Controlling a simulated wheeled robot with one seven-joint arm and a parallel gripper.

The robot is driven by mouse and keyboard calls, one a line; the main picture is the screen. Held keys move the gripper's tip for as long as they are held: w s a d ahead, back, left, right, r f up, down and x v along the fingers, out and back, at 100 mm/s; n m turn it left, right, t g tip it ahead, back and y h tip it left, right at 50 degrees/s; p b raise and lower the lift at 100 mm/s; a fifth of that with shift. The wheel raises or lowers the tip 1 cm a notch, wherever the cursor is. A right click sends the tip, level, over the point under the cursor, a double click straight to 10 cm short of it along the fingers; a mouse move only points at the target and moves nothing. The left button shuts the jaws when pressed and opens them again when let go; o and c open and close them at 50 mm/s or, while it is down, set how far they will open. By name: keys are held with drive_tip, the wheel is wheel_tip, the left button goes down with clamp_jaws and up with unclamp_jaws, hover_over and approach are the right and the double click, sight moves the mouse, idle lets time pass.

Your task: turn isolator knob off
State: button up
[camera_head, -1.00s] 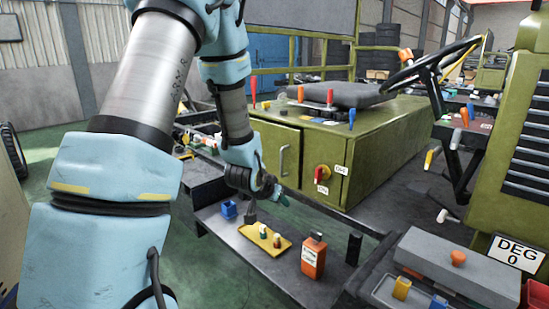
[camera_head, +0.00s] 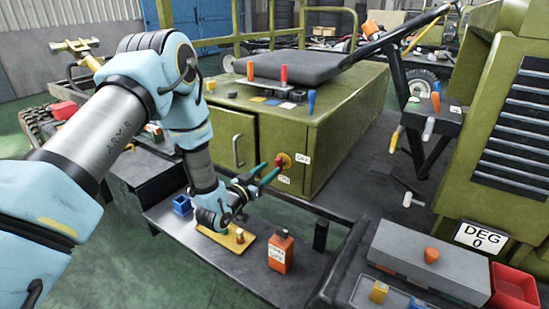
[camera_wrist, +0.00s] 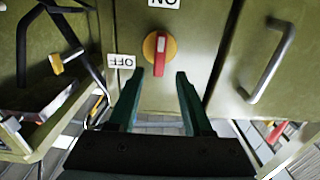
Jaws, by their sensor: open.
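The isolator knob (camera_head: 279,160) is a red handle on a yellow disc on the green cabinet's front. In the wrist view the knob (camera_wrist: 161,54) stands lengthwise up and down, its white mark toward the ON label (camera_wrist: 165,3). The OFF label (camera_wrist: 122,61) is to its left in that view, upside down. My gripper (camera_head: 271,168) is open and empty, with teal fingers pointing at the knob. In the wrist view my gripper's fingertips (camera_wrist: 160,74) are spread either side of the knob's lower end, apparently short of it.
A cabinet door handle (camera_wrist: 268,60) is right of the knob in the wrist view. A dark rail runs along the bench's far side.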

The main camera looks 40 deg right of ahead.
sight(276, 164)
drive_tip(key=p+x, duration=0.1)
drive_tip(key=x, duration=0.4)
drive_tip(key=shift+d+p, duration=0.35)
drive_tip(key=shift+d, duration=0.1)
drive_tip(key=shift+c, duration=0.2)
clamp_jaws()
